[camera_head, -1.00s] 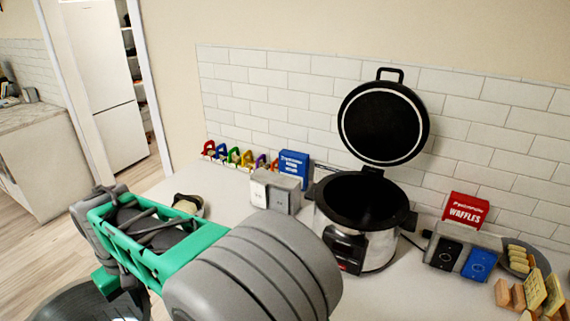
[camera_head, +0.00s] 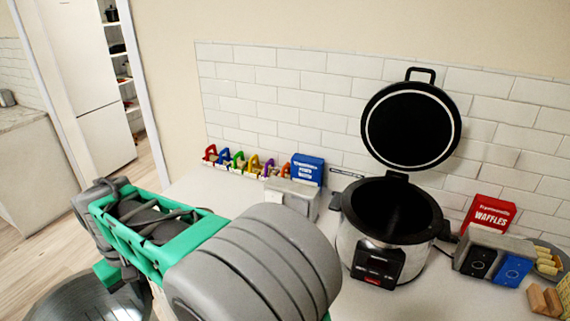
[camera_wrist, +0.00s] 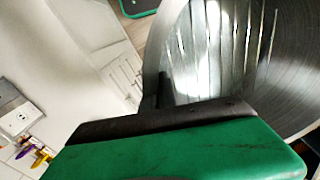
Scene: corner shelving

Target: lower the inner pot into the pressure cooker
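The pressure cooker (camera_head: 345,243) stands on the counter at right of centre in the head view. Its round black lid (camera_head: 411,125) is tipped up against the tiled wall and its dark inside is open. The inner pot (camera_head: 72,305) is a shiny metal bowl, partly cut off at the lower left of the head view, below my arm. It fills the upper right of the wrist view (camera_wrist: 215,60). My gripper (camera_wrist: 163,88) is at the pot's rim and appears shut on it; one dark finger shows there. The fingertips are hidden in the head view.
A toaster (camera_head: 293,198) and a blue box (camera_head: 307,170) stand left of the cooker. A red waffles box (camera_head: 490,213), another toaster (camera_head: 480,255) and a plate of food (camera_head: 550,262) stand to its right. Bare counter (camera_head: 225,190) lies in front of the wall.

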